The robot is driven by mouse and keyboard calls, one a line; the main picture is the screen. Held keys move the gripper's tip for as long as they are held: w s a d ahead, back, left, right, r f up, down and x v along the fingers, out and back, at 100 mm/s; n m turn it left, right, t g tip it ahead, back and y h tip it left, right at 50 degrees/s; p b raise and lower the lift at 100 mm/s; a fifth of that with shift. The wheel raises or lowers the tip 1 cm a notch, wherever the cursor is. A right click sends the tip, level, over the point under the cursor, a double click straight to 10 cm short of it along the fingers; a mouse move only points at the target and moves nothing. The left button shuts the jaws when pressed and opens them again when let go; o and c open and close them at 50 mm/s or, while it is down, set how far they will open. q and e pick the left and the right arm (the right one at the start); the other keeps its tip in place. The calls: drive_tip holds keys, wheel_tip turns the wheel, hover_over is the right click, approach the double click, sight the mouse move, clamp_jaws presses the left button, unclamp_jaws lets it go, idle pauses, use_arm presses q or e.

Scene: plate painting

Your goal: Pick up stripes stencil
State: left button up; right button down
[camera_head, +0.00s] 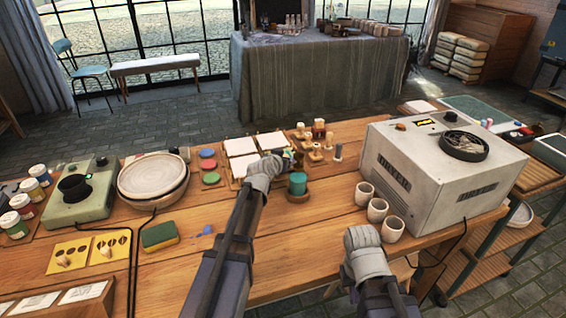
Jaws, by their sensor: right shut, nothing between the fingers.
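Two yellow stencil cards lie side by side at the left of the wooden table, a left card (60,246) and a right card (117,241). Both have dark cut-outs and a small pale knob. The cut-outs are too small for me to tell which card is the stripes stencil. My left gripper (284,161) is over the table's middle, by the white tiles, far from both cards. Its fingertips blend with small items there, so its jaws are unclear. My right gripper (362,238) is shut and empty, low at the front right beside the cups.
A green sponge (160,235) and a stack of plates (153,180) are near the cards. A cable (134,262) runs beside the right card. White cups (377,210) stand before a large white kiln-like box (445,160). A teal jar (298,184) stands mid-table.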

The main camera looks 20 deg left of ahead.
use_arm(q)
clamp_jaws()
idle(0.5)
